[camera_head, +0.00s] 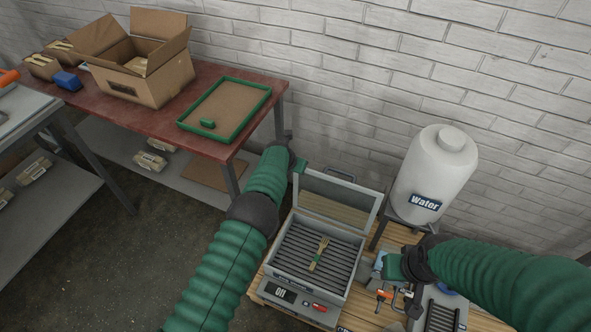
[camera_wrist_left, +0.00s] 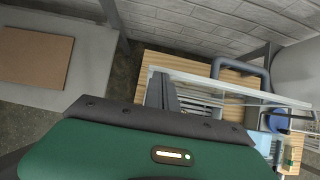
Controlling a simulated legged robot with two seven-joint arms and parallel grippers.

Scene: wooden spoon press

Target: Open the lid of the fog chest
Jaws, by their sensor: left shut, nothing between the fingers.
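The fog chest (camera_head: 310,262) is a grey metal box with a slatted floor and a display on its front. Its lid (camera_head: 336,200) stands raised at the back, with a grey handle (camera_head: 339,174) on its top edge.
A white water tank (camera_head: 434,178) stands behind right. A wooden bench (camera_head: 255,290) carries the chest. A red table (camera_head: 170,125) at the back left holds an open cardboard box (camera_head: 150,75) and a green-rimmed tray (camera_head: 228,105). A brick wall closes the back.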

